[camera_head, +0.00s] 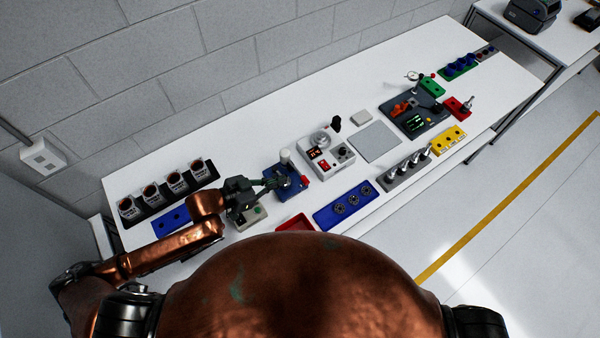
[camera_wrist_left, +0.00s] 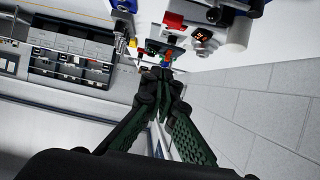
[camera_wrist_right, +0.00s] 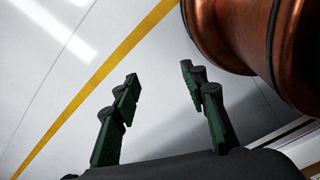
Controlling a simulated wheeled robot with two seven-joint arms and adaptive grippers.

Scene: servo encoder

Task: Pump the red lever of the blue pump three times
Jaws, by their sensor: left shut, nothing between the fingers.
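The blue pump (camera_head: 291,193) stands on the white table left of centre in the head view. A small red part (camera_head: 304,180) shows at its right side; I cannot tell whether it is the lever. My left gripper (camera_head: 277,182) is over the pump and hides part of it; contact is not clear. In the left wrist view the left gripper's fingers (camera_wrist_left: 162,78) meet at the tips with nothing between them. In the right wrist view my right gripper (camera_wrist_right: 160,73) is open and empty above the floor, away from the table.
A white device with a dial (camera_head: 325,153) stands right of the pump. A blue tray with round parts (camera_head: 322,217) and a red tray (camera_head: 294,224) lie nearer me. Mugs in a black rack (camera_head: 167,190) are at the left. The grey block wall borders the table's back.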

